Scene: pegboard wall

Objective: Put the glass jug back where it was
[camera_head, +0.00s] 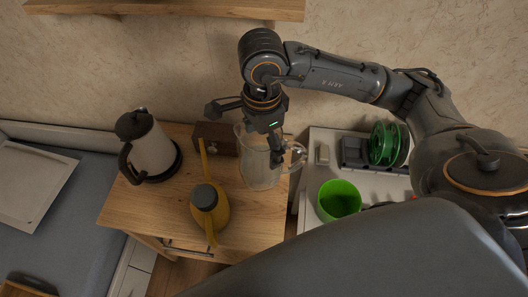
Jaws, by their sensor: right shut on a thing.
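The clear glass jug (257,172) is at the right part of the wooden cabinet top (149,212), with its handle toward the right. My right gripper (264,130) comes down over it from above and is shut on it. One finger shows dark against the jug's right side near the handle. The jug looks upright. I cannot tell whether its base touches the wood or hangs just above it. My left gripper is not in view.
A yellow watering can (209,212) stands close to the jug's left. A wooden box (216,138) is behind them, and a white kettle (151,152) is at the left. Right of the cabinet, a pale counter (309,178) holds a green bowl (339,200) and a green-rimmed rack (388,145). A shelf (170,8) is above.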

